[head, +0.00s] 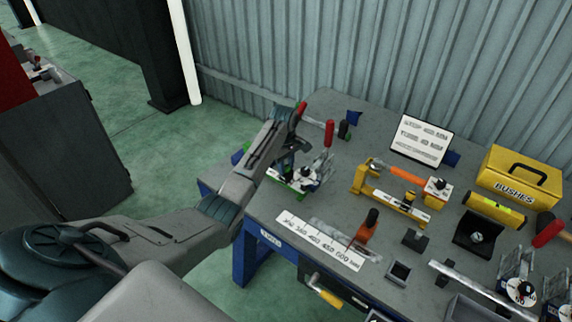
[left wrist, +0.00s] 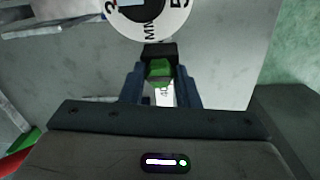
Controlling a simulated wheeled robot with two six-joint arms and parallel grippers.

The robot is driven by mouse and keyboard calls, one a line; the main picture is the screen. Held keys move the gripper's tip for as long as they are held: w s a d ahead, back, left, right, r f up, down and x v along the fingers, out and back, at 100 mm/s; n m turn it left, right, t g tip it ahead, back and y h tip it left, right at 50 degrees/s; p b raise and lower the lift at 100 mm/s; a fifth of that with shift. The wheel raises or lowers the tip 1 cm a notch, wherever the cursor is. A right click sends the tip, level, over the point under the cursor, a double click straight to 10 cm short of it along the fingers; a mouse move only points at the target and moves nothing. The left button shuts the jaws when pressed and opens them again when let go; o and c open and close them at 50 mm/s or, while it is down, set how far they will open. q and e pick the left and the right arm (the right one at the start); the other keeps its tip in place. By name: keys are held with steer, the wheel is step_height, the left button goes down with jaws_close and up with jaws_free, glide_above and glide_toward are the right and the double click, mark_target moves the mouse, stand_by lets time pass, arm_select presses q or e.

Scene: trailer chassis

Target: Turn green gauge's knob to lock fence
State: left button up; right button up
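The green gauge (head: 304,178) stands on the bench's left part, with a green base, a white dial and a clear upright plate. Its dial (left wrist: 176,24) fills the top of the left wrist view. My left gripper (head: 285,150) reaches down at the gauge's left side and hides part of it. In the left wrist view, its two dark blue fingers (left wrist: 160,80) stand apart. A black block with a green part (left wrist: 159,70) lies between the fingertips, below the dial. I cannot tell whether the fingers press on it. My right gripper is not in view.
A yellow gauge with an orange bar (head: 407,174) stands to the right. A sign (head: 422,140) and a yellow BUSHES box (head: 520,176) are behind. A white scale strip (head: 318,240) lies near the front edge. A red-handled tool (head: 302,110) stands just behind my gripper.

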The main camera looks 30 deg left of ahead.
arm_select(q)
steer(key=shift+c, duration=0.4)
steer(key=shift+r+m+p, duration=0.15)
steer(key=shift+m+p, duration=0.15)
steer(key=shift+p, duration=0.1)
steer(key=m+p, duration=0.2)
steer(key=m, duration=0.1)
steer(key=m+p, duration=0.2)
steer(key=m, duration=0.2)
steer(key=shift+p, duration=0.3)
steer(key=m+p, duration=0.1)
steer(key=m, duration=0.4)
steer(key=shift+w+a, duration=0.1)
steer(key=m, duration=0.5)
steer(key=shift+p, duration=0.35)
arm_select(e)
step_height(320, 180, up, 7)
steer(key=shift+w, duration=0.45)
arm_select(q)
steer(key=shift+m, duration=0.3)
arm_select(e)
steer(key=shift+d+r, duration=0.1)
